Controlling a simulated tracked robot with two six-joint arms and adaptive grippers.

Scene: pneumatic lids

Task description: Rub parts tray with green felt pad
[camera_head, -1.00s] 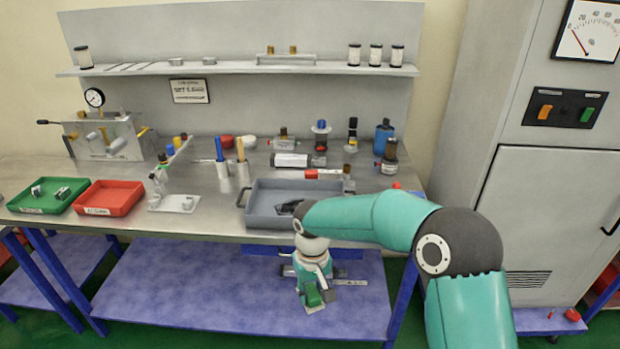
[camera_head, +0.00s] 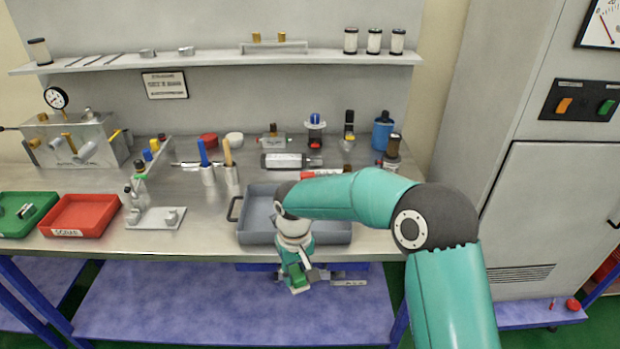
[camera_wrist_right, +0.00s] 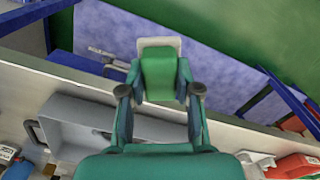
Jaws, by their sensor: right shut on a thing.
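The green felt pad (camera_head: 298,278) is a green block with a pale backing. My right gripper (camera_head: 296,268) is shut on it. The right wrist view shows the pad (camera_wrist_right: 158,74) between the two fingers (camera_wrist_right: 160,95). The grey parts tray (camera_head: 257,238) lies on the workbench near its front edge, and my right arm covers part of it. The tray's grey wall also shows at the lower left of the right wrist view (camera_wrist_right: 75,122). The gripper and pad are in front of the bench edge, apart from the tray. My left gripper is not in view.
A red bin (camera_head: 88,217) and a green bin (camera_head: 22,216) stand left of the tray. A white fixture (camera_head: 153,219) stands between the red bin and the tray. A blue lower shelf (camera_head: 190,305) lies under the bench.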

